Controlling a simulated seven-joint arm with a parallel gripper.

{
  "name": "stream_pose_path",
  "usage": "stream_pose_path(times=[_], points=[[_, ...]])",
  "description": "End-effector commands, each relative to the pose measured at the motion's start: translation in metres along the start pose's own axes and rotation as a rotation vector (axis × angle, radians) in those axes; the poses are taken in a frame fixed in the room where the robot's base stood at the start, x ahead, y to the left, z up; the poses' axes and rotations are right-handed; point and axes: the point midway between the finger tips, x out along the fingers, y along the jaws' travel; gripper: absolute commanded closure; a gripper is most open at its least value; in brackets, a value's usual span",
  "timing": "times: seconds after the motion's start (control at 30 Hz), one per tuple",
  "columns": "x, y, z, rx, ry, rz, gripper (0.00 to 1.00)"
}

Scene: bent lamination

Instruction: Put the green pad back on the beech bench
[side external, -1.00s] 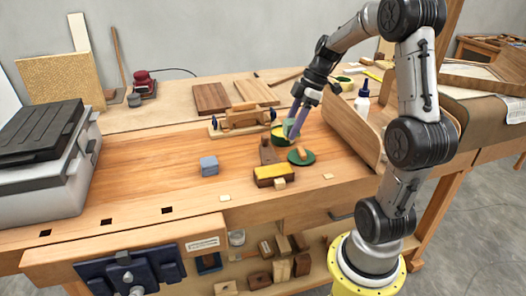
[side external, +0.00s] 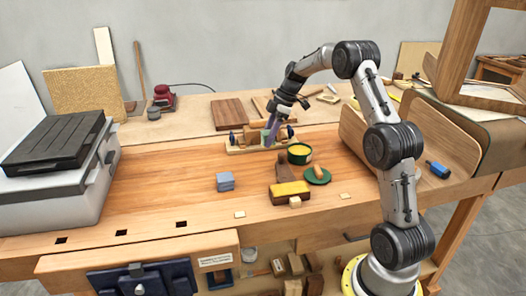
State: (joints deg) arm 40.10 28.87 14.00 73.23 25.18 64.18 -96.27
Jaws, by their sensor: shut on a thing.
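My gripper (side external: 268,143) has purple fingers pointing down. It is at the wooden clamp-like fixture (side external: 238,149) toward the back of the beech bench (side external: 150,190). It is shut on a small pale green piece, apparently the green pad (side external: 264,137), which is mostly hidden by the fingers and blends with the fixture behind. I cannot tell whether the pad touches the fixture or the bench.
A yellow-topped wooden block (side external: 289,191) and a blue-grey block (side external: 225,181) stand toward the front. A grey case (side external: 50,185) is at the left. A curved wooden panel (side external: 440,140) stands at the right. The bench's left middle is clear.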

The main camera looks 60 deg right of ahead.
Motion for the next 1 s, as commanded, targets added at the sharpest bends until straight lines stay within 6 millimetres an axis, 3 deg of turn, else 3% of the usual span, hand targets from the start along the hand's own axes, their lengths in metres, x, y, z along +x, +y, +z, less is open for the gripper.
stream_pose_path(times=[0.1,0.23,0.47,0.67,1.0], points=[[0.021,0.016,0.004,0.001,0.000,-0.003,0.95],[0.034,0.027,0.006,0.000,0.000,0.001,0.95],[0.045,0.035,0.009,0.000,0.000,-0.001,0.95],[0.069,0.035,0.019,0.001,0.001,-0.002,0.95],[0.073,0.035,0.021,0.000,0.000,0.000,0.95]])
